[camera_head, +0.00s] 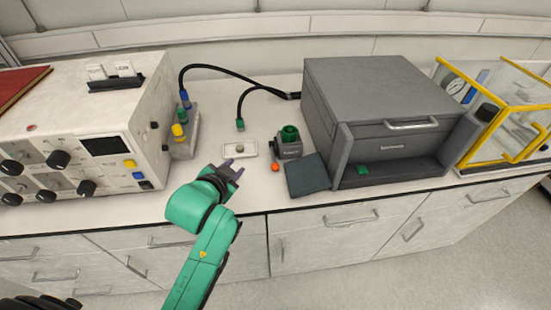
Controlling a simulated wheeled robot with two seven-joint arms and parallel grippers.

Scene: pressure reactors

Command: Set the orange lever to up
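The orange lever shows as a small round orange knob (275,167) at the front left foot of a small dark grey device with a green top (289,143). The knob sits low, close to the counter; its stem is too small to make out. My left gripper (233,168) is above the counter's front part, to the left of the knob and apart from it. Its two fingertips are spread with nothing seen between them. My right gripper is not in view.
A white plate with a round button (240,149) lies just beyond my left gripper. A dark flat pad (307,175) and a grey box unit (378,100) stand right of the device. A white instrument (85,130) stands left. Cables (240,80) run behind.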

